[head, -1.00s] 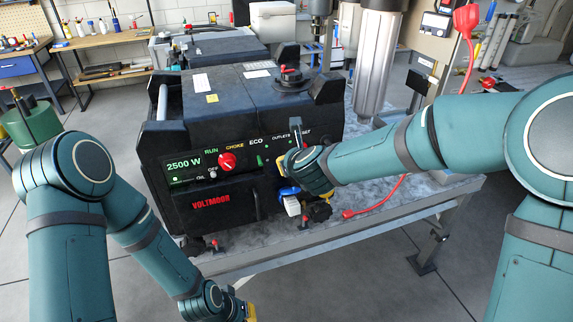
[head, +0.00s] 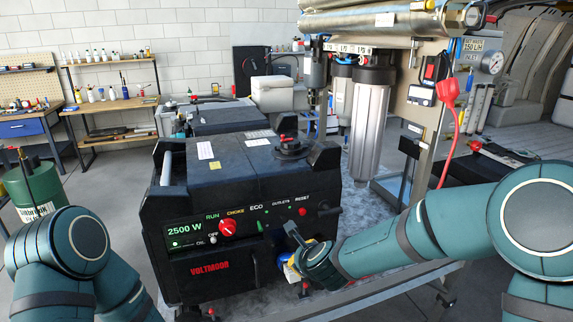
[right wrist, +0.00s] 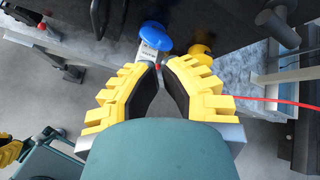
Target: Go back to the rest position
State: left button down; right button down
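Yellow pads of my left gripper (right wrist: 9,151) show at the right wrist view's edge.
Clear filter housings (head: 370,120) on a metal frame stand right of the generator. A red cable (head: 449,130) hangs there. A green tank (head: 38,185) is at the left. Shelves (head: 110,100) line the back wall. Open floor lies before the bench.

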jog(key=s+d+f+n+g+b, duration=0.2)
jog(key=s+f+n+g, duration=0.2)
jog(key=s+f+n, duration=0.7)
jog(key=s+d+f+n+g+y+b, duration=0.1)
jog(key=s+d+f+n+g+b, duration=0.1)
jog(key=s+f+n, duration=1)
notch_tip(320, 180, down, 6)
jog(key=shift+s+d+f+n+g, duration=0.3)
jog(key=shift+s+d+g, duration=0.1)
jog(key=shift+d+g, duration=0.5)
